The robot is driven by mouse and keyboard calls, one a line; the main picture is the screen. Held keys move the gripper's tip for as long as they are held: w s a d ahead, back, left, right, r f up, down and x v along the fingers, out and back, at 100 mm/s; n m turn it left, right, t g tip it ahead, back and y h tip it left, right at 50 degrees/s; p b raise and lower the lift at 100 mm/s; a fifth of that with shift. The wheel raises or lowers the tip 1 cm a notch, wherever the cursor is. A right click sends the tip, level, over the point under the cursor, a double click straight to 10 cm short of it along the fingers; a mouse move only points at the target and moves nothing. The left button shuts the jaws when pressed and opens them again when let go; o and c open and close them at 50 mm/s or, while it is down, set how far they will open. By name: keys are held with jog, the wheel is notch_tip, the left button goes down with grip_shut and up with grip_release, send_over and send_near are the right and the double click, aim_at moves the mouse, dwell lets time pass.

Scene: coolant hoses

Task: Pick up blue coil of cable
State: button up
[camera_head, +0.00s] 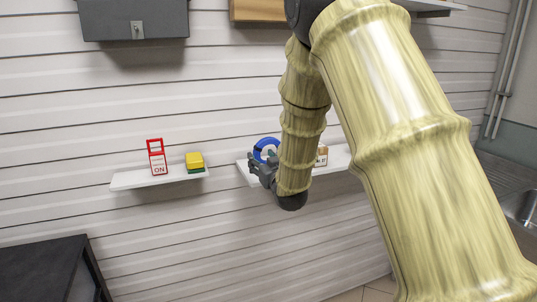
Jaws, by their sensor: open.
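The blue coil of cable (266,146) shows as a ring above the right white wall shelf, partly hidden behind my gripper. My gripper (262,163) is open, dark grey, and right in front of the coil's lower part. I cannot tell from this view whether the fingers touch the coil or stand around it. My arm covers much of the shelf to the right of the coil.
The right white shelf (338,158) also bears a small box (322,156) beside my arm. A left shelf (135,180) holds a red ON sign (157,157) and a yellow-and-green block (195,161). A grey cabinet (134,20) hangs above; a dark table (45,268) stands lower left.

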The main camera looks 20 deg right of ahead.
aim_at(259, 156)
jog(key=shift+w+r+p, duration=0.1)
jog(key=shift+w+p, duration=0.45)
jog(key=shift+w, duration=0.45)
jog(key=shift+w+d+f+p, duration=0.15)
jog(key=shift+w+p, duration=0.3)
jog(key=shift+w, duration=0.55)
jog(key=shift+w+f+p, duration=0.1)
jog(key=shift+w+p, duration=0.3)
jog(key=shift+w, duration=0.6)
grip_shut()
